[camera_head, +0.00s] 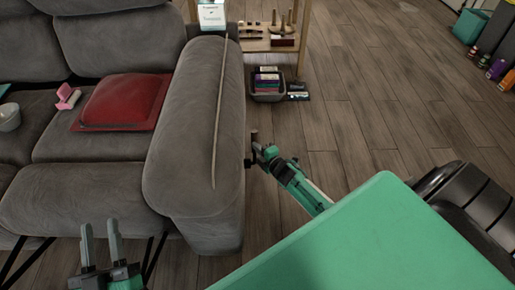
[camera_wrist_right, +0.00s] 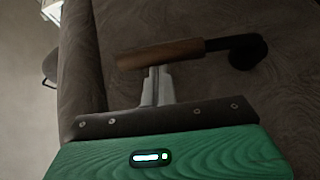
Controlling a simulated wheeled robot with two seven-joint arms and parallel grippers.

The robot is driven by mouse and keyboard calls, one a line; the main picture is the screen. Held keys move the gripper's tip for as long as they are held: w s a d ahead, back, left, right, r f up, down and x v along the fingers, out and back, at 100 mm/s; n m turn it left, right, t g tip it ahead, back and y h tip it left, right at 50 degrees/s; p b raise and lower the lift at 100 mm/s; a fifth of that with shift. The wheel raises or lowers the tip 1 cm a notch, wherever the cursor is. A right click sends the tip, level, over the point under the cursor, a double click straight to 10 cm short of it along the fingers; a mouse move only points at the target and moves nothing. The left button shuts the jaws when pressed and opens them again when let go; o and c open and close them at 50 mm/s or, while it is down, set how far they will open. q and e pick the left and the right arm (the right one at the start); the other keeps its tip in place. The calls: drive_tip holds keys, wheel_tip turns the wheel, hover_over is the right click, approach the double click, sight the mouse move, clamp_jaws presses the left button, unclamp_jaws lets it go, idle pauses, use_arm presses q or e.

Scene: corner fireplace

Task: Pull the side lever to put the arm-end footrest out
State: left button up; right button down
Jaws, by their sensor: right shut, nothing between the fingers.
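The side lever has a brown wooden handle (camera_wrist_right: 165,53) and a black pivot (camera_wrist_right: 248,52) on the grey sofa's arm side in the right wrist view. My right gripper (camera_wrist_right: 157,82) is shut, its fingers at the handle with nothing between them; I cannot tell if they touch it. In the head view this gripper (camera_head: 260,153) is beside the outer side of the sofa arm (camera_head: 195,130). The arm-end footrest (camera_head: 70,205) is a grey padded panel in front of the seat, with black bars beneath. My left gripper (camera_head: 101,242) is open and empty in front of it.
A red cushion (camera_head: 122,101) lies on the arm-end seat. A dark basket (camera_head: 268,86) stands by a wooden shelf (camera_head: 255,44). Wooden floor (camera_head: 365,110) to the right is mostly clear.

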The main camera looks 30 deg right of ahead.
use_arm(q)
drive_tip(key=shift+d+f+g, duration=0.25)
drive_tip(key=shift+f+g, duration=0.35)
drive_tip(key=shift+f, duration=0.3)
use_arm(e)
drive_tip(key=shift+w+d+r, duration=0.1)
drive_tip(key=shift+w+d, duration=0.25)
drive_tip(key=shift+w, duration=0.2)
drive_tip(key=shift+w+d, duration=0.1)
drive_tip(key=shift+w, duration=0.05)
